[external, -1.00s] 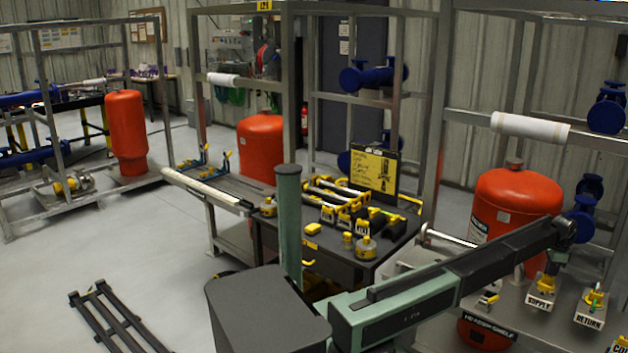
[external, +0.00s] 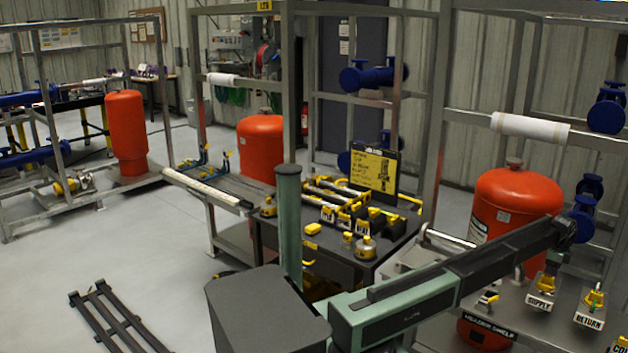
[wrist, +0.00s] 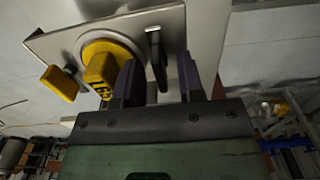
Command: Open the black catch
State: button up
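In the wrist view, a black catch (wrist: 157,58) stands out from a metal plate (wrist: 95,32). My gripper (wrist: 158,82) is open, with its two dark fingers apart. The catch lies in the gap between the fingertips, nearer the left one. I see no clear contact with either finger. A round yellow knob (wrist: 108,65) sits on the plate just left of the left finger, partly covered by it.
A small yellow block (wrist: 60,83) sticks out at the plate's left edge. In the external view, yellow valves stand over the SUPPLY sign (external: 540,303) and RETURN sign (external: 590,320), near a red tank (external: 515,205). A grey frame post (external: 437,130) rises behind my arm.

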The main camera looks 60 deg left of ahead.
jog(key=shift+r+p, duration=3.6)
jog(key=shift+f, duration=0.1)
jog(key=n, duration=0.3)
jog(key=shift+r+n, duration=0.3)
jog(key=n, duration=0.3)
jog(key=shift+r+p, duration=0.1)
jog(key=shift+p, duration=0.2)
jog(key=shift+r+n, duration=0.1)
jog(key=shift+n, duration=0.6)
jog(key=n, duration=0.5)
jog(key=shift+r+n+p, duration=0.3)
jog(key=shift+n+p, duration=0.1)
